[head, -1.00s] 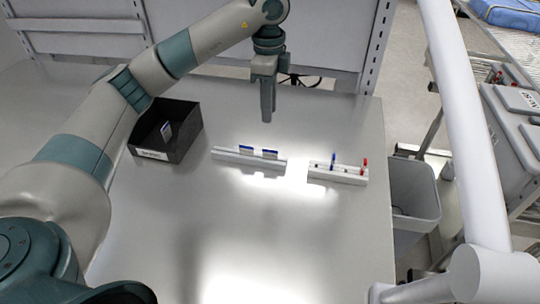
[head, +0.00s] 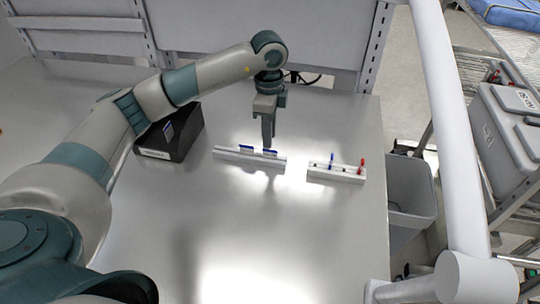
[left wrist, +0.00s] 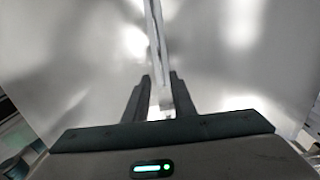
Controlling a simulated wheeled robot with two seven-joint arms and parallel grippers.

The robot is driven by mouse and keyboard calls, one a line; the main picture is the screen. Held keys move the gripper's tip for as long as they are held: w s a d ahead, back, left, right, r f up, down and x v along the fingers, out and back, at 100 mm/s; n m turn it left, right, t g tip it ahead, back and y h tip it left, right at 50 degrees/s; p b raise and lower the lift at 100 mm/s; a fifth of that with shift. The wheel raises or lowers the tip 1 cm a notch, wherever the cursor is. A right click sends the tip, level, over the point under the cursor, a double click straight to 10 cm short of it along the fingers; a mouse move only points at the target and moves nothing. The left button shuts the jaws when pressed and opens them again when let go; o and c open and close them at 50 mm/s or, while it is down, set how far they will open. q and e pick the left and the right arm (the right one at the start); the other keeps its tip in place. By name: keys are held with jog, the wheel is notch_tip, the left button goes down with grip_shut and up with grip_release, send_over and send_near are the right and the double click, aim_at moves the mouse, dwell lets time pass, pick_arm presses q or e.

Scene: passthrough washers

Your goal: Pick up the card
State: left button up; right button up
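Two white cards with blue tops stand in a long white rack (head: 232,157): a left card (head: 246,149) and a right card (head: 270,153). My left gripper (head: 268,143) points down just above the right card; in the head view its fingertips overlap the card's top edge. In the left wrist view the gripper's two dark fingers (left wrist: 160,88) are apart. The rack (left wrist: 157,35) runs up the picture from between them, and a pale piece shows in the gap. Whether the fingers touch the card is unclear. My right gripper is not in view.
A black labelled box (head: 182,148) with a card inside (head: 168,131) stands left of the rack. A second white rack (head: 338,174) holds a blue item and a red item on the right. The front of the grey table (head: 290,235) is clear. A grey bin (head: 411,190) stands beyond its right edge.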

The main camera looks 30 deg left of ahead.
aim_at(270, 156)
pick_arm(q)
notch_tip(270, 156, down, 4)
jog(key=p, duration=0.3)
jog(key=shift+w+f, duration=0.1)
jog(key=shift+f, duration=0.5)
jog(key=shift+c, duration=0.4)
grip_shut()
